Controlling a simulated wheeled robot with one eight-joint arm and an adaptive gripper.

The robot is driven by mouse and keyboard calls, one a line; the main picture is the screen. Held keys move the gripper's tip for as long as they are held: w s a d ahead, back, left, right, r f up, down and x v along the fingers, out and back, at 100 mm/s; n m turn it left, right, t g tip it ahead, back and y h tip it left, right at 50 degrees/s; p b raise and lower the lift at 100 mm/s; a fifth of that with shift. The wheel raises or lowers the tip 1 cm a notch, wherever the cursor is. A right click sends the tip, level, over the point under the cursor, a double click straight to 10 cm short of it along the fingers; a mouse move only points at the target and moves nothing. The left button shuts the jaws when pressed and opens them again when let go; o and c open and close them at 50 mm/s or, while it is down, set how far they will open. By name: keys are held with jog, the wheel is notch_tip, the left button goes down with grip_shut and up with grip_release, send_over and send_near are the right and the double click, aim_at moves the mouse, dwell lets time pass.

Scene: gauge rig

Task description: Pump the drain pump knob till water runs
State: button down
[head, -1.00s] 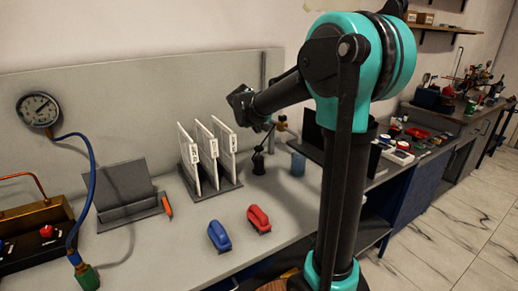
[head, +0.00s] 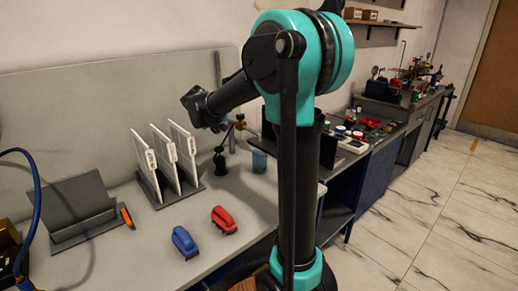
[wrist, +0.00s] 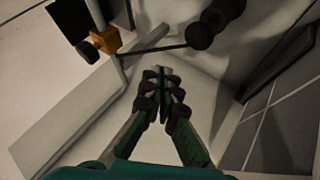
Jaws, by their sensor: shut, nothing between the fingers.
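A black upright fitting (head: 220,162) stands on the bench with a thin dark rod rising beside it. At the rod's upper end is a small brass-coloured part (head: 239,121). I cannot tell for sure which piece is the drain pump knob. In the wrist view, a brass block (wrist: 103,40) with a dark round knob (wrist: 88,50) is at upper left, and a black rounded piece (wrist: 214,22) is at the top. My gripper (wrist: 163,72) is shut and empty, below the rod and apart from these parts. No running water shows.
A blue cup (head: 259,161) stands right of the black fitting. A rack (head: 197,186) of white panels is to its left. The grey bench (head: 150,270) has bare room at the front.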

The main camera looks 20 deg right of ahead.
aim_at(218, 149)
dwell(0.8)
notch_tip(218, 149, up, 4)
jog(key=shift+f, duration=0.1)
dwell(0.3)
jog(key=shift+f, duration=4.4)
jog(key=shift+f, duration=0.1)
jog(key=shift+f, duration=0.3)
